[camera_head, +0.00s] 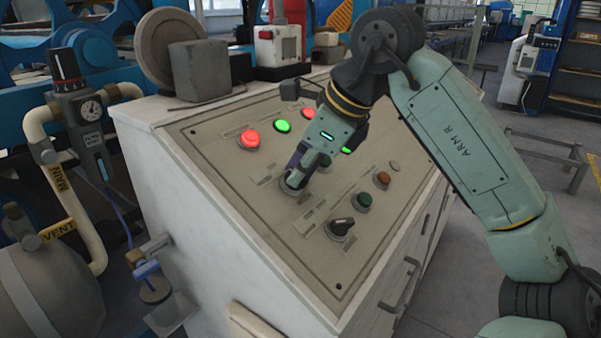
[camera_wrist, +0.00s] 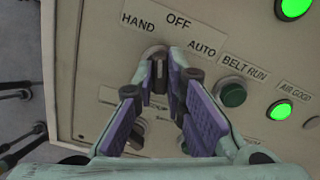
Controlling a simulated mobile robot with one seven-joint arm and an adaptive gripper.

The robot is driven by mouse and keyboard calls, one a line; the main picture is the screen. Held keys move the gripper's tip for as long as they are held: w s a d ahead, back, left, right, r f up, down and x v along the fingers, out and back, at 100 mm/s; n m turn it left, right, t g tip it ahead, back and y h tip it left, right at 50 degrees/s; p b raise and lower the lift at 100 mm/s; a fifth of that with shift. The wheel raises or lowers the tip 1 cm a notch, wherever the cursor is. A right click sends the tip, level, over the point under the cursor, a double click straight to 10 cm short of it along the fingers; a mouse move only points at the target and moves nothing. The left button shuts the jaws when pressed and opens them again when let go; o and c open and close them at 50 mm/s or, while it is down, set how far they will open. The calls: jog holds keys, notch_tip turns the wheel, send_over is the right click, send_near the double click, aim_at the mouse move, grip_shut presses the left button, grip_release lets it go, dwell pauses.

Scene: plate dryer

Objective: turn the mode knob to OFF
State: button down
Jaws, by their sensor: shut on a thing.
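The mode knob (camera_wrist: 158,76) is on the sloped panel, with the labels HAND, OFF and AUTO around its upper side in the wrist view. My gripper (camera_wrist: 164,70) has its two purple-padded fingers closed on the knob's grip from both sides. The grip looks about upright in that view, between the HAND and AUTO labels, but the fingers hide part of it and I cannot tell exactly which label it points at. In the head view my gripper (camera_head: 300,172) is down at the panel and the knob (camera_head: 291,183) is mostly hidden under it.
The panel (camera_head: 235,180) holds a lit red button (camera_head: 250,137), a lit green button (camera_head: 282,126), a dark green button (camera_head: 363,201), an orange button (camera_head: 383,179) and a second black knob (camera_head: 341,227). A grey block (camera_head: 200,70) stands on the cabinet's top.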

jog(key=shift+m+b, duration=0.4)
jog(key=shift+m, duration=1.5)
jog(key=c, duration=1.6)
grip_release()
jog(key=shift+c, duration=0.2)
jog(key=v, duration=1.2)
jog(key=shift+d, duration=0.15)
